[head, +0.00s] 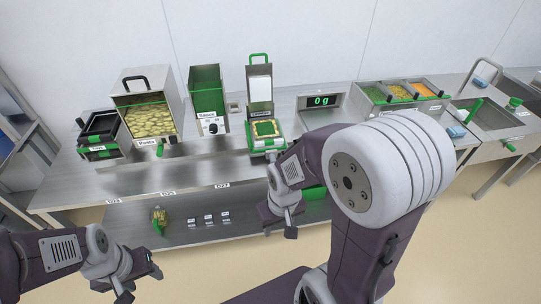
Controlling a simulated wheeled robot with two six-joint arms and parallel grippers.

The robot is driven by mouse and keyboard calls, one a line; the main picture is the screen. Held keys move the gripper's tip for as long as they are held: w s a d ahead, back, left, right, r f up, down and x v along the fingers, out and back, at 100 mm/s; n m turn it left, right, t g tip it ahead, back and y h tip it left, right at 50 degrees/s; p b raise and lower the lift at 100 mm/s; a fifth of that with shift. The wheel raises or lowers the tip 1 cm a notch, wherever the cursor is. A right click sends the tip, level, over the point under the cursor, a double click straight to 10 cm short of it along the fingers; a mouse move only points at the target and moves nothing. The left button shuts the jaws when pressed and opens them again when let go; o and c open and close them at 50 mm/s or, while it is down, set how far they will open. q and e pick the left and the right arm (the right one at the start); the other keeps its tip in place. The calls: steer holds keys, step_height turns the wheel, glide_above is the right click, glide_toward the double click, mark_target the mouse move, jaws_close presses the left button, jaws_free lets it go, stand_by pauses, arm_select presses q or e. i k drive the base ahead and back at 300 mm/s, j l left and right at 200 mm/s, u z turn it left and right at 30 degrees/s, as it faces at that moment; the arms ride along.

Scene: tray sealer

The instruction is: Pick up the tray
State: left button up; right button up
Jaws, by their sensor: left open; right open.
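Black trays (101,125) sit in a dark and green holder at the left end of the steel counter, with a small label on its front. The tray sealer (260,85) stands mid-counter with its lid raised, and a green-edged piece with a yellowish centre (265,129) lies at its front. My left gripper (140,280) is open at the lower left, in front of the counter and well below the black trays. My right gripper (279,222) is open and points down in front of the counter, below the sealer. Neither gripper touches a tray.
A pasta bin (150,118), a green-lined metal box (206,90) and a scale display (321,101) stand along the counter. Food pans (399,92) and a sink (490,115) are at the right. The lower shelf (185,233) holds a bag (159,217) and small labels. The counter's front left is clear.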

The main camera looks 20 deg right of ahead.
mark_target(265, 131)
steer(key=i+j+z, duration=0.2)
steer(key=i+z, duration=0.15)
steer(key=i, duration=0.2)
steer(key=i+j+z, duration=0.35)
steer(key=i, duration=0.2)
